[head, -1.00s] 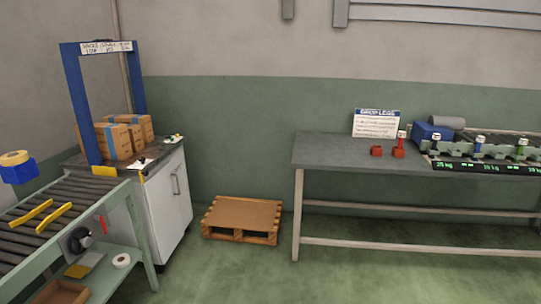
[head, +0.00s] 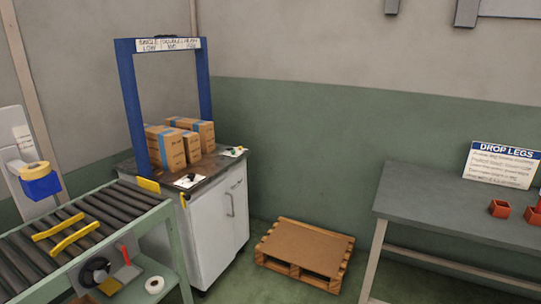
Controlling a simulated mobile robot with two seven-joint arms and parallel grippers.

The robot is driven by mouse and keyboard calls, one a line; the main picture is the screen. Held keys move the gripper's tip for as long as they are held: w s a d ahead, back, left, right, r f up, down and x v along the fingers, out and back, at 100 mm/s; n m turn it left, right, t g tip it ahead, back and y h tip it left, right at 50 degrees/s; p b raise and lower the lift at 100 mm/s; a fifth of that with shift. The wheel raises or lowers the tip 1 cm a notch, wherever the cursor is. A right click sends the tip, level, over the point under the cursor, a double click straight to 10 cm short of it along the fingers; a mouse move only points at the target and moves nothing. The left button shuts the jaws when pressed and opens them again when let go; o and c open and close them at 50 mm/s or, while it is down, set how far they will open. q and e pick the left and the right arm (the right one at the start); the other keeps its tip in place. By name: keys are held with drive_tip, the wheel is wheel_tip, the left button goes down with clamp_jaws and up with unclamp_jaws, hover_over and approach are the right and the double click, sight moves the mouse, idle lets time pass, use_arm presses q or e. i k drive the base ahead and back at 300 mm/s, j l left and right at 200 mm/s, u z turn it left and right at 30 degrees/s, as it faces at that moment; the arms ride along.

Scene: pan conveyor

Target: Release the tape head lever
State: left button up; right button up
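A blue tape head (head: 42,187) with a tan tape roll (head: 36,170) on top is at the far left, in front of a pale upright column (head: 22,145) and above a roller conveyor (head: 122,202). I cannot make out a lever on it at this size. A small red upright piece (head: 126,255) shows by the conveyor's near side, beside a black round part (head: 95,271); I cannot tell what it is. Neither of my grippers is in view.
Yellow rails (head: 75,238) lie across the rollers. A white cabinet (head: 212,222) with cartons (head: 166,148) under a blue frame (head: 131,105) stands behind. A pallet (head: 303,250) lies on the floor. A grey table (head: 432,210) is at right.

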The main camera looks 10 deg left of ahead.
sight(122, 248)
drive_tip(key=i+l+u, duration=0.25)
drive_tip(key=u, duration=0.2)
drive_tip(key=i+l+u, duration=0.85)
drive_tip(key=l, duration=0.3)
